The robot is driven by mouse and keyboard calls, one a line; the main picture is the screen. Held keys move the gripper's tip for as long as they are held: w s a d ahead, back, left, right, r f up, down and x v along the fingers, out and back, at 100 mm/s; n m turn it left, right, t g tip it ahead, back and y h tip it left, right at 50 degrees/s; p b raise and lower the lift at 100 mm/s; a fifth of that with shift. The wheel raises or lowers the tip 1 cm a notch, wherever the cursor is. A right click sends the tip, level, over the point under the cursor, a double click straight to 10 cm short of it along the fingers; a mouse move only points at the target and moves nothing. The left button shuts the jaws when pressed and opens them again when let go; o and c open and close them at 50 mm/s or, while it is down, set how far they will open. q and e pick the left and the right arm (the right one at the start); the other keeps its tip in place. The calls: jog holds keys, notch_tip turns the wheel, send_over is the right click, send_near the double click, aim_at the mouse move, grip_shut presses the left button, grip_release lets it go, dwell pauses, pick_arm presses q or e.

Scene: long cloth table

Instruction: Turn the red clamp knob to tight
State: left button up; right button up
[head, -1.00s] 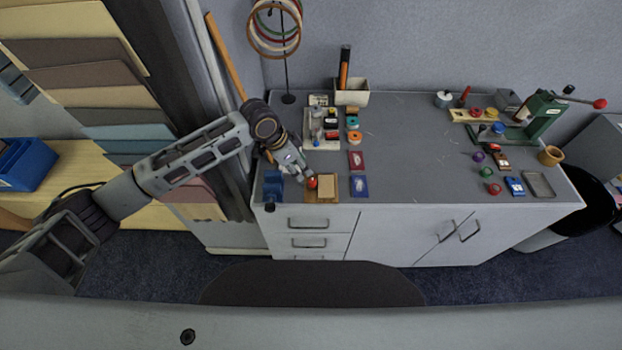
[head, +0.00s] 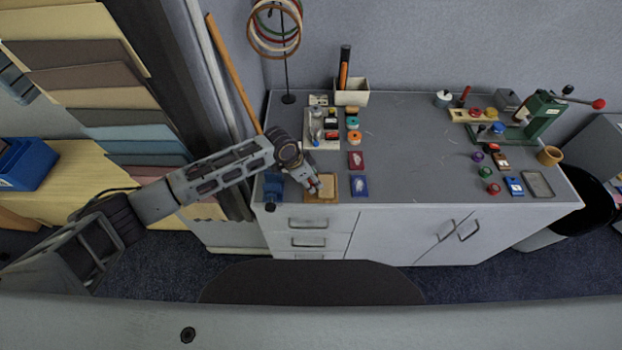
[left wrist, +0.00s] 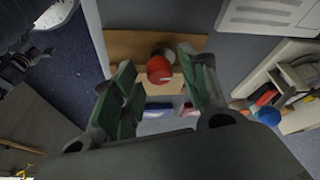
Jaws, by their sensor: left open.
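The red clamp knob (left wrist: 159,69), round with a pale line on its face, shows in the left wrist view beside a wooden board (left wrist: 122,45). In the head view the board (head: 329,184) lies at the front left of the table, and my gripper mostly hides the knob. My left gripper (left wrist: 157,60) is open, its two green-padded fingers on either side of the knob with gaps visible. In the head view my left gripper (head: 314,187) is over the board's left part. I cannot tell how deep the knob sits between the fingers. My right gripper is not in view.
A blue clamp-like object (head: 273,187) stands left of the board, near my wrist. Red (head: 356,160) and blue (head: 360,186) packets lie to the right. A tray of small items (head: 322,128) is behind. The middle of the table (head: 420,150) is clear.

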pick_arm(q)
grip_shut()
dwell(0.3)
